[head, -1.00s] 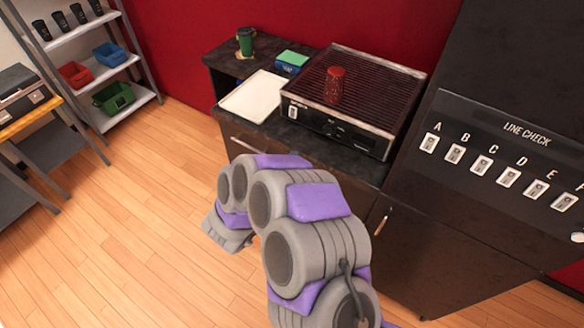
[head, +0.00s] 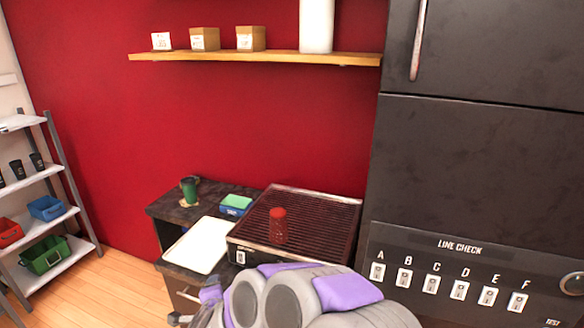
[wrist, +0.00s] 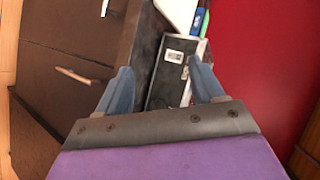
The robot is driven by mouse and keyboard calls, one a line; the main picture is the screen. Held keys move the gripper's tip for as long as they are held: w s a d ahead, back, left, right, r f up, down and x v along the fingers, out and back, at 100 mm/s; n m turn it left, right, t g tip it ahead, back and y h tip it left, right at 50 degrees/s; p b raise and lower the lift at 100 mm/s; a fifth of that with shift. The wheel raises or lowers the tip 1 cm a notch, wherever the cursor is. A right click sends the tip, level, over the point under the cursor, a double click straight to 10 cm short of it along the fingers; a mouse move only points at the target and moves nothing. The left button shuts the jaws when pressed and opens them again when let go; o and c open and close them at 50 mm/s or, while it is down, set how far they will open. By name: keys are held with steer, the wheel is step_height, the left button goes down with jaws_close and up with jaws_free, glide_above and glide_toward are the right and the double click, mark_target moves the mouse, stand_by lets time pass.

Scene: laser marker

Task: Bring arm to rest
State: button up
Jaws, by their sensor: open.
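My arm shows in grey and purple at the bottom of the head view, in front of the counter. My gripper (wrist: 165,88) shows in the wrist view with its two blue-grey fingers spread apart and nothing between them. Beyond the fingers are the brown cabinet front and the edge of the dark grill (head: 300,220). I cannot tell the exact distance from the fingers to the grill.
A red cup (head: 278,226) stands on the grill. A white tray (head: 198,246), a green cup (head: 189,189) and a green-and-blue box (head: 236,205) are on the counter. A switch panel (head: 470,275) is at right, a wall shelf (head: 255,57) above. Open floor (head: 125,295) lies at left.

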steer(key=s+d+r+n+g+y, duration=0.4)
steer(key=s+d+r+n+g, duration=0.1)
steer(key=s+r+n, duration=0.3)
steer(key=s+d+n+g+h, duration=0.5)
steer(key=s+d+g, duration=0.3)
steer(key=s+d, duration=2)
steer(key=shift+s+d+r+h, duration=0.2)
steer(key=shift+s+h, duration=0.45)
steer(key=shift+h, duration=0.15)
steer(key=shift+c, duration=0.5)
